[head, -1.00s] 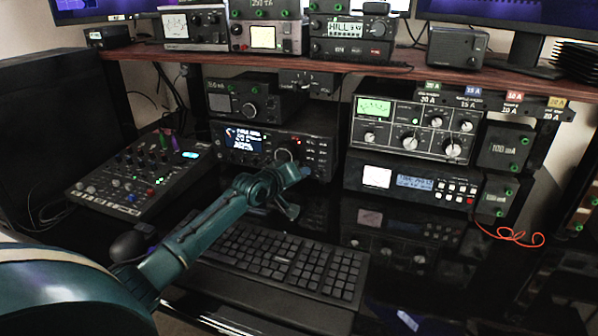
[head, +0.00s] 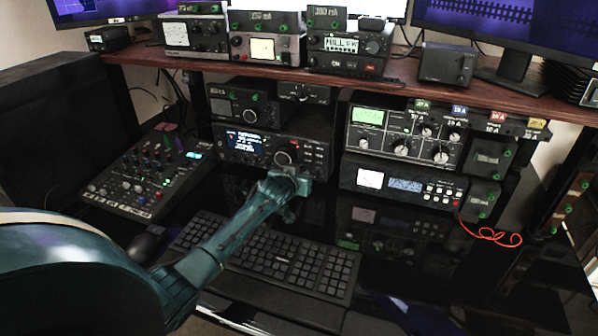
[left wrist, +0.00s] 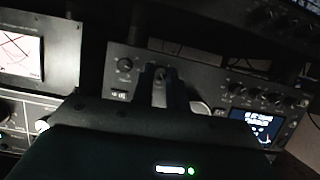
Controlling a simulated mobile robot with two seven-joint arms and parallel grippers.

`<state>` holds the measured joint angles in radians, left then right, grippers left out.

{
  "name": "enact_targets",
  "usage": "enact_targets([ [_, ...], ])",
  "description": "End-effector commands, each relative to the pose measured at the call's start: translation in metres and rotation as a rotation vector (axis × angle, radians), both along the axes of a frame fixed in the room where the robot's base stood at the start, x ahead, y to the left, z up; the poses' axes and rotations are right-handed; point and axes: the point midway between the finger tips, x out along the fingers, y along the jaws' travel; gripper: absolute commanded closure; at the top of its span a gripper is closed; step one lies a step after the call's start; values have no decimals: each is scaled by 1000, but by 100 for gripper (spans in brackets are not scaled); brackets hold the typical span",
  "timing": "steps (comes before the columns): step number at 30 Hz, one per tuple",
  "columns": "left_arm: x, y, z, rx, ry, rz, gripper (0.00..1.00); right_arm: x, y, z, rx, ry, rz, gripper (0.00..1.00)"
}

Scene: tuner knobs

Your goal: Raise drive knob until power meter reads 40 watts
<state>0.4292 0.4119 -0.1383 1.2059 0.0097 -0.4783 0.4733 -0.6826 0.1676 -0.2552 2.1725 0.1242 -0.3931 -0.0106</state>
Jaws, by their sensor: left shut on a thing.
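The black transceiver (head: 233,155) stands on the desk with a lit blue-and-white display (head: 248,142) and a large tuning knob (head: 283,157). My left gripper (head: 302,184) is at the lower right of its front panel. In the left wrist view, my left gripper (left wrist: 163,80) is shut at the panel, on what looks like a small knob; the fingers hide most of it. A meter with crossed needles (left wrist: 20,52) shows beside the transceiver there; in the head view it seems to be the white meter (head: 370,179). I cannot read its watts. My right gripper is not seen.
A keyboard (head: 275,255) lies under my left arm, with a mixer (head: 145,178) to the left. A tuner with several knobs (head: 402,135) sits above the meter unit. A red cable (head: 490,236) curls at the right. The dark glossy desk between is clear.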

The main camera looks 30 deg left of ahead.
Motion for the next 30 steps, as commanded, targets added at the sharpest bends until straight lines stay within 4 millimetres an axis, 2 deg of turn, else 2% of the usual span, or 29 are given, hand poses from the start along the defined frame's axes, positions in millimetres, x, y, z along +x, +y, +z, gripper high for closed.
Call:
enact_targets([
  [20, 0, -1, 0, 63, 14, 0, 100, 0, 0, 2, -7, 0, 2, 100],
  [21, 0, -1, 0, 63, 14, 0, 82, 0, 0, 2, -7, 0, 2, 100],
  [28, 0, 0, 0, 63, 14, 0, 64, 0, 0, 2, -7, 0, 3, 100],
  [30, 0, 0, 0, 63, 14, 0, 63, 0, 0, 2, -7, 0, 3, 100],
])
